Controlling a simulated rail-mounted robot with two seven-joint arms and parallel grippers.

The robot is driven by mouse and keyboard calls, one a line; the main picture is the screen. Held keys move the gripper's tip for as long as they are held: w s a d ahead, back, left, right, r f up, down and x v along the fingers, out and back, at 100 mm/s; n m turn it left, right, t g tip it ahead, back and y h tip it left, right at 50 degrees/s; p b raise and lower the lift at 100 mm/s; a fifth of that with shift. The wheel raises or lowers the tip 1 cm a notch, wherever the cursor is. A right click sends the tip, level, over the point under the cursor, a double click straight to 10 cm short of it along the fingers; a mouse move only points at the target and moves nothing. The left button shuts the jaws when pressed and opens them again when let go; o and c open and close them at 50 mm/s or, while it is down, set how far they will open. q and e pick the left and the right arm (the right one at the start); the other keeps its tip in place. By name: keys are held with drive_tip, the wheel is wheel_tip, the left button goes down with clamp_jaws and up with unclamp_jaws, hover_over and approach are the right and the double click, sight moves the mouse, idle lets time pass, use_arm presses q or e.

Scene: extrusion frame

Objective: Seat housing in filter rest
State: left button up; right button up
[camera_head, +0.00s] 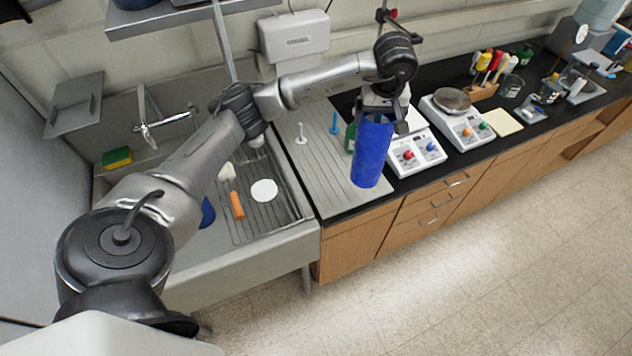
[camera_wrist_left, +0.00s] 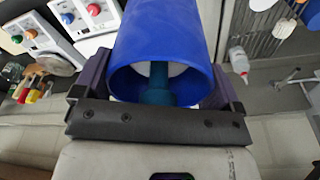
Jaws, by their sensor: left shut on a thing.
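My left gripper (camera_head: 377,110) is shut on the blue cylindrical housing (camera_head: 371,155), holding it near its upper end. The housing hangs nearly upright in front of the counter edge in the head view; whether it touches anything below cannot be told. In the left wrist view the housing (camera_wrist_left: 160,35) lies between the fingers, its open end facing the camera, with a teal stem and something white inside. A white post (camera_head: 300,135) and a blue post (camera_head: 333,124) stand on the grooved drainboard; I cannot tell which, if either, is the filter rest. My right gripper is not in view.
A green bottle (camera_head: 350,137) stands close behind the housing. A white stirrer with red and blue knobs (camera_head: 417,152) is to its right, a balance (camera_head: 455,118) beyond. The front drainboard is clear.

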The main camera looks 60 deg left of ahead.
use_arm(q)
drive_tip(key=shift+s+a, duration=0.1)
drive_tip(key=shift+a, duration=0.1)
drive_tip(key=s+a+f+p, duration=0.4)
drive_tip(key=s+a+f, duration=0.3)
drive_tip(key=a+f, duration=0.2)
drive_tip(key=shift+a+f, duration=0.2)
drive_tip(key=shift+f, duration=0.6)
